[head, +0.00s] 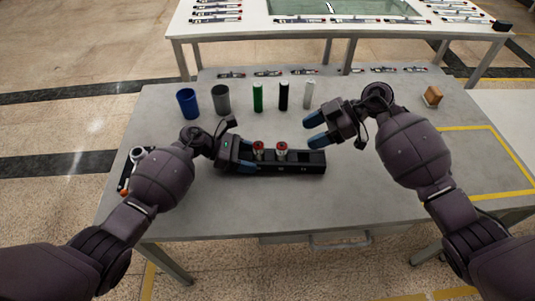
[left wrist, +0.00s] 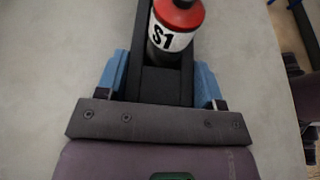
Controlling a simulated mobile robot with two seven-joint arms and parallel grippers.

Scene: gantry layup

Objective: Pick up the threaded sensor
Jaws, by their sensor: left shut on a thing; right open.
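Two cylinders with red tops and white labels, the left one (head: 258,150) and the right one (head: 281,150), stand upright in a long black holder (head: 312,168) on the grey table. In the left wrist view, one cylinder (left wrist: 178,30) is marked S1; its lower part is hidden in the holder (left wrist: 165,85). I cannot tell which is the threaded sensor. My left gripper (head: 247,158) is shut on the left end of the holder, one blue finger on each side. My right gripper (head: 315,130) is open and empty, behind and right of the cylinders.
Behind the holder stand a blue cup (head: 187,103), a grey cup (head: 221,100), and green (head: 258,97), black (head: 284,95) and white (head: 308,94) cylinders. A tool (head: 133,163) lies at left, a brown block (head: 433,96) at right. Yellow tape marks the table's right side, which is clear.

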